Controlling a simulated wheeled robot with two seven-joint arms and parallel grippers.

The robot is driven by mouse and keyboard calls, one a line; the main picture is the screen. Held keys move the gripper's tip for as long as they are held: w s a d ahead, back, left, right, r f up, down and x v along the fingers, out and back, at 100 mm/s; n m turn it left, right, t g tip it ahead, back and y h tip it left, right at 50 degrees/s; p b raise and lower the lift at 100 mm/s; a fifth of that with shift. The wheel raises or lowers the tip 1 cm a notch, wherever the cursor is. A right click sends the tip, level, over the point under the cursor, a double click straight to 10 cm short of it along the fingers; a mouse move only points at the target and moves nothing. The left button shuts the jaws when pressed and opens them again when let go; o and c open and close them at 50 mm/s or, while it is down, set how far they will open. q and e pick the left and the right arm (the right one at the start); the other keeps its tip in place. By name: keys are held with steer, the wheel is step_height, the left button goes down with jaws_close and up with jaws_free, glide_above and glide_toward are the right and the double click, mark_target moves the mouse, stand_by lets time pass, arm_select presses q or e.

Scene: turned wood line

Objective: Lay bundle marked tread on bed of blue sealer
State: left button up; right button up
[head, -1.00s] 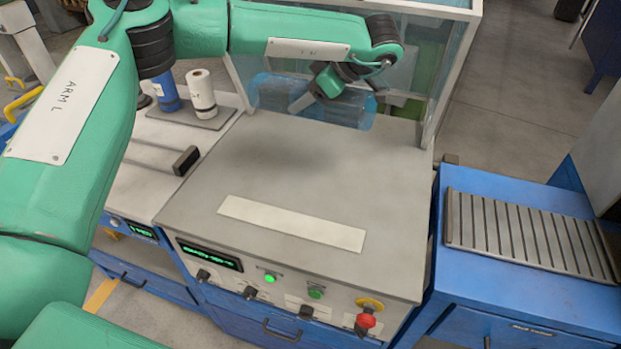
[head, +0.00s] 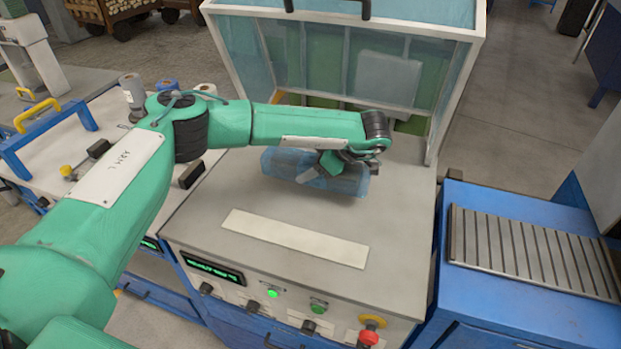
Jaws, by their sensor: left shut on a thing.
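A translucent blue wrapped bundle (head: 283,162) is in the head view, lying level over the back of the grey bed (head: 205,218) of the sealer, just in front of its raised clear hood (head: 459,88). My left gripper (head: 328,168) is shut on the bundle near its middle, from above, and partly hides it. No marking on the bundle is readable. I cannot tell whether the bundle touches the bed. The sealer has a blue lower body. My right gripper is out of view.
A pale strip (head: 294,238) lies along the bed's front half, otherwise clear. A red stop knob (head: 368,338) is at the front right. A slatted rack (head: 530,252) tops the blue cabinet on the right. Rolls (head: 167,87) stand on the left bench.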

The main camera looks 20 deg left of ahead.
mark_target(345, 169)
arm_select(q)
step_height(345, 169, down, 3)
steer(key=shift+f+p, duration=0.2)
steer(key=shift+p, duration=0.1)
steer(key=shift+f, duration=0.3)
steer(key=o, duration=0.8)
steer(key=shift+f, duration=0.15)
steer(key=o, duration=0.4)
steer(key=shift+d+r, duration=0.25)
steer(key=shift+r, duration=0.05)
steer(key=b+v, duration=0.1)
steer(key=v, duration=0.2)
steer(key=b+v, duration=0.1)
steer(key=v, duration=0.6)
steer(key=shift+d+r, duration=0.45)
steer(key=shift+r, duration=0.05)
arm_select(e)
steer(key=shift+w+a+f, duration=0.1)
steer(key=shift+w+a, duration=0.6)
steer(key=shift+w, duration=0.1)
